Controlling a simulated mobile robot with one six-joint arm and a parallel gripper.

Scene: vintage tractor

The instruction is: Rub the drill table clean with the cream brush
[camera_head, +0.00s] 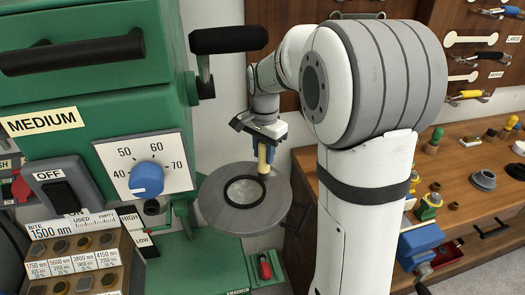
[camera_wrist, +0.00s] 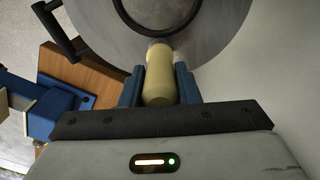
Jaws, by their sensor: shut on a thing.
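The drill table (camera_head: 222,213) is a round grey metal disc on the green drill press, with a dark ring (camera_head: 245,191) around a paler middle. In the wrist view the drill table (camera_wrist: 215,38) fills the top, with part of the ring showing. My gripper (camera_head: 265,150) is over the right back part of the table. It is shut on the cream brush (camera_head: 263,160), whose cream body also shows between the blue fingers in the wrist view (camera_wrist: 159,78). The brush points down at the table near the ring; its tip is at or close to the surface, and contact is hard to tell.
The green drill press (camera_head: 95,75) stands left, with a black-gripped handle (camera_head: 228,39) above the table and a blue dial (camera_head: 146,179). A wooden workbench (camera_head: 460,190) with a blue vise (camera_head: 425,240) and small parts is at right. A red-handled item (camera_head: 265,267) sits low on the green base.

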